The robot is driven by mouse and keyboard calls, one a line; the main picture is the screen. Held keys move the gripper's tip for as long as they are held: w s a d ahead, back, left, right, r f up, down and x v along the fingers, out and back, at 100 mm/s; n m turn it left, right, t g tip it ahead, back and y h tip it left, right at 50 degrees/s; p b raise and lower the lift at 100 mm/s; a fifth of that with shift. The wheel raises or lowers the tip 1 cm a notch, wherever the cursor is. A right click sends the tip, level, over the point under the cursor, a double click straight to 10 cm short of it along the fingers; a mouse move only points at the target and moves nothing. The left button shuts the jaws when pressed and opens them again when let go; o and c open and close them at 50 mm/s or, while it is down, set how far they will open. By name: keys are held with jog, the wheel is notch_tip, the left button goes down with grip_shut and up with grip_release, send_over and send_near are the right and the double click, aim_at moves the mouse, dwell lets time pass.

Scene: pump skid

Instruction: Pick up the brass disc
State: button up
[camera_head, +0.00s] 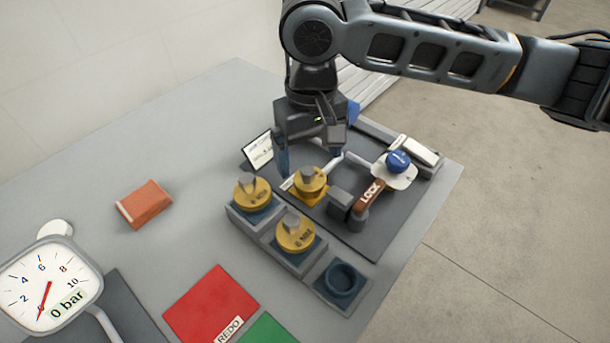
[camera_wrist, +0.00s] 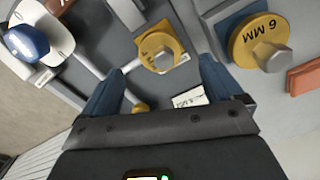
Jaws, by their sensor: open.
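Three brass-yellow discs with grey knobs show in the head view. One disc (camera_head: 311,180) sits on a yellow square base at the pipework; it also shows in the wrist view (camera_wrist: 156,48). Two others, a back disc (camera_head: 252,194) and a front disc (camera_head: 295,236), sit in a grey rack; the wrist view shows one marked 6 MM (camera_wrist: 258,40). My gripper (camera_head: 311,165) is above the disc at the pipework, blue fingers apart and empty. In the wrist view that disc lies ahead, between the lines of the fingers (camera_wrist: 162,68). I cannot tell the height gap.
The grey rack (camera_head: 274,252) has an empty blue socket (camera_head: 342,283). A brown LOCK handle (camera_head: 368,196) and a blue knob (camera_head: 398,161) stand right of the disc. A sign (camera_head: 258,150) stands behind. An orange block (camera_head: 144,204), a red REDO pad (camera_head: 212,305) and a gauge (camera_head: 50,285) are left.

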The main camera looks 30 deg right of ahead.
aim_at(309, 168)
jog(key=shift+f+p, duration=0.3)
jog(key=shift+f, duration=2.9)
jog(key=shift+c, duration=0.3)
jog(key=c, duration=1.2)
jog(key=shift+r, duration=0.1)
jog(key=shift+r, duration=0.45)
jog(key=r, duration=0.3)
jog(key=shift+s+d+r, duration=0.25)
jog(key=shift+s+d, duration=0.05)
jog(key=shift+d, duration=0.1)
jog(key=s+d+r, duration=0.2)
jog(key=s+d+r+b, duration=0.1)
jog(key=s+d+r, duration=0.1)
jog(key=d, duration=0.1)
jog(key=s+d+r, duration=0.2)
jog(key=d, duration=0.1)
jog(key=shift+s+d+r, duration=0.15)
jog(key=shift+s+r, duration=0.1)
jog(key=shift+s, duration=0.15)
